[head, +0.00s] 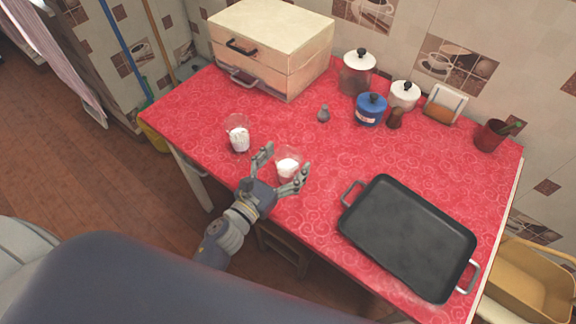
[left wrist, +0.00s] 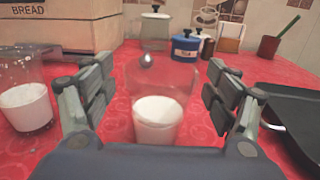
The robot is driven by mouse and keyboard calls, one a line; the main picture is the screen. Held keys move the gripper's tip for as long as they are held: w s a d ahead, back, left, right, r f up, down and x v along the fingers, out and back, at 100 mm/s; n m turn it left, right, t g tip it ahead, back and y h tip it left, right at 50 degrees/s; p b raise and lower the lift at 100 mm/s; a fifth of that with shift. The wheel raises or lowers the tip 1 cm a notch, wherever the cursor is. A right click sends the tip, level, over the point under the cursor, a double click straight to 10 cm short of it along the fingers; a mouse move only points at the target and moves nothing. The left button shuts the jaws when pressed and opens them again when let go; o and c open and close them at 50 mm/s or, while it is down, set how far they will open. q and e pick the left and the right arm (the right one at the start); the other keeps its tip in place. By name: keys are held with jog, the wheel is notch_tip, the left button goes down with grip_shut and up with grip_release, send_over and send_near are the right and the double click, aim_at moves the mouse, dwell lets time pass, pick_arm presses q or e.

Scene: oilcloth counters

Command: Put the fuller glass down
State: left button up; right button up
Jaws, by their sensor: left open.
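Two clear glasses hold white contents. One glass (head: 287,166) stands on the red counter between the spread fingers of my left gripper (head: 279,170). It also shows in the left wrist view (left wrist: 158,120), centred between the finger pads, with a gap on each side. My left gripper is open and holds nothing. The other glass (head: 238,136) stands to the left and farther back; it is at the left edge of the left wrist view (left wrist: 26,105). Both are upright and partly filled; I cannot tell surely which is fuller. My right gripper is not in view.
A black tray (head: 408,236) with metal handles lies to the right. A red cup (head: 490,135) is at the far right. The red counter (head: 330,150) has clear room mid-table.

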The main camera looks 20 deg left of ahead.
pick_arm(q)
jog(key=shift+w+d, duration=0.15)
jog(key=shift+w, duration=0.35)
jog(key=c, duration=1.5)
jog(key=shift+r, duration=0.2)
